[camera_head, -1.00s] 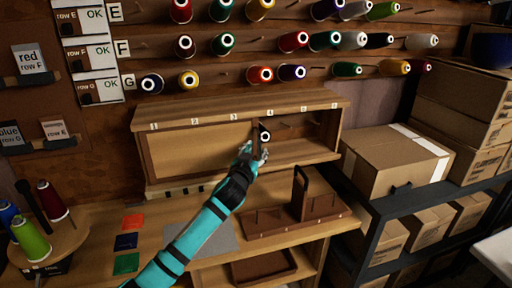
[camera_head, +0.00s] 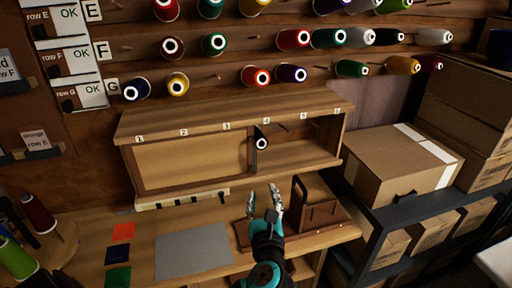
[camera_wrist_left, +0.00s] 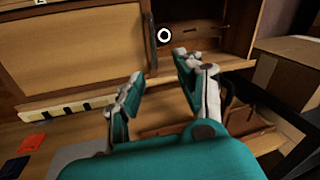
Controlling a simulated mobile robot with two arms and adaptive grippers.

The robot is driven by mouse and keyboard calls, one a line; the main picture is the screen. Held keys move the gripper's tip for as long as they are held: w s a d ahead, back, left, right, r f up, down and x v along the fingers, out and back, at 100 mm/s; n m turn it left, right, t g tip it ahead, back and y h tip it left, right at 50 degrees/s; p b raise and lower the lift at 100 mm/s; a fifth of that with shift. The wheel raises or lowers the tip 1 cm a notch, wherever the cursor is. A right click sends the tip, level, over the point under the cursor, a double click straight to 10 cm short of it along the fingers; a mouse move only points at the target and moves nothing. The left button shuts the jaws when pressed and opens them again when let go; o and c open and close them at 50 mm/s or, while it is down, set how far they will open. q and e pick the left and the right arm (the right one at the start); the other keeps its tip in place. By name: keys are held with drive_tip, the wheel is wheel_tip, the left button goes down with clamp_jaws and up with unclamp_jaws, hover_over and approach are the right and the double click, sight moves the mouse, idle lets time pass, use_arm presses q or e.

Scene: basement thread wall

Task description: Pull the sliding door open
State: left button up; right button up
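The sliding door (camera_head: 190,163), a light wood panel in a dark frame, covers the left part of the low wooden cabinet (camera_head: 235,112). Its dark upright right edge (camera_head: 252,150) stands near the cabinet's middle, and the right part is open. A dark spool with a white end (camera_head: 261,144) shows just right of that edge. My left gripper (camera_head: 265,188) is open and empty, below and in front of the opening, apart from the door. In the left wrist view the open fingers (camera_wrist_left: 157,72) point toward the door edge (camera_wrist_left: 150,42) and spool. My right gripper is not in view.
A brown wooden stand (camera_head: 318,205) sits right of my left gripper on the bench. A grey mat (camera_head: 193,252) and coloured cards lie to the left. Cardboard boxes (camera_head: 400,165) fill the right-hand shelf. Thread spools hang on pegs above the cabinet.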

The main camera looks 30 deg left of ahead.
sight(255, 158)
use_arm(q)
drive_tip(key=w+a+p, duration=0.1)
drive_tip(key=w+a, duration=0.2)
drive_tip(key=w, duration=0.1)
drive_tip(key=w+a+m+p, duration=0.1)
drive_tip(key=w+a, duration=0.3)
drive_tip(key=w+a+r+m+p, duration=0.1)
drive_tip(key=w+a, duration=0.2)
drive_tip(key=w, duration=0.1)
drive_tip(key=shift+w+a+y, duration=0.15)
drive_tip(key=shift+a+y, duration=0.15)
drive_tip(key=shift+a, duration=0.05)
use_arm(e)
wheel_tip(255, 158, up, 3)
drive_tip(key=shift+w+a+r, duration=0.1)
use_arm(q)
clamp_jaws()
drive_tip(key=shift+f, duration=0.1)
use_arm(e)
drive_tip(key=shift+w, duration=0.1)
